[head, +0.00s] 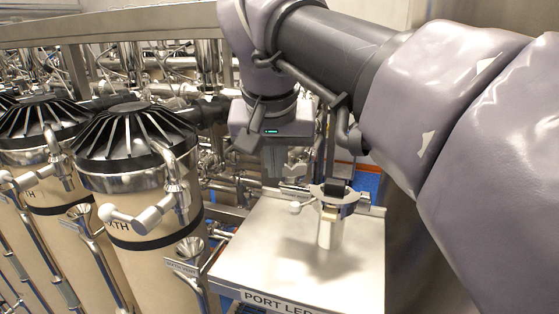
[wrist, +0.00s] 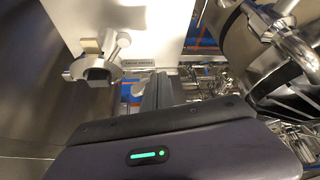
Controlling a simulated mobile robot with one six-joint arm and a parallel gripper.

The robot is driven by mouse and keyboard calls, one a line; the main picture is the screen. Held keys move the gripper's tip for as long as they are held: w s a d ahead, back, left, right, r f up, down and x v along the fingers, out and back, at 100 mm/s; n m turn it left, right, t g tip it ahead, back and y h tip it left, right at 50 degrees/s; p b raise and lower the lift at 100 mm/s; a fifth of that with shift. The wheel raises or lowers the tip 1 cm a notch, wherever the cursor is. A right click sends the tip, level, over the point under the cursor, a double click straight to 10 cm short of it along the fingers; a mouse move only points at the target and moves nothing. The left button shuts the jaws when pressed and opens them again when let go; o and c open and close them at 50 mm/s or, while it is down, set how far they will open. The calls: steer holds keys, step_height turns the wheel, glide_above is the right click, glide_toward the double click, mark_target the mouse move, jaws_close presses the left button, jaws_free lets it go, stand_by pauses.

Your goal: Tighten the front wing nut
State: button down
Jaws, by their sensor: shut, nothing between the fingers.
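A metal clamp (head: 335,194) sits around the top of a short upright steel post (head: 329,232) on a flat steel ledge. A small pale rounded piece (head: 295,207) sticks out on its left, possibly the wing nut; its shape is too small to tell. In the wrist view the clamp (wrist: 97,69) is at upper left, with a rounded metal end (wrist: 123,39) and a brass-coloured block (wrist: 90,45). My gripper (head: 275,178) points down, behind and left of the clamp. Its fingers (wrist: 157,90) are shut and empty, apart from the clamp.
The steel ledge (head: 255,265) has free room around the post. Several tan canisters with black finned tops (head: 130,135) and bent pipes stand at left. Dense piping lies behind. My arm covers the upper right.

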step_height(320, 180, up, 7)
steer(key=s+p, duration=0.2)
steer(key=p, duration=0.2)
steer(key=shift+a+p, duration=0.25)
steer(key=shift+p, duration=0.05)
steer(key=shift+r, duration=0.15)
steer(key=v, duration=1.1)
steer(key=shift+r, duration=0.45)
steer(key=shift+s, duration=0.2)
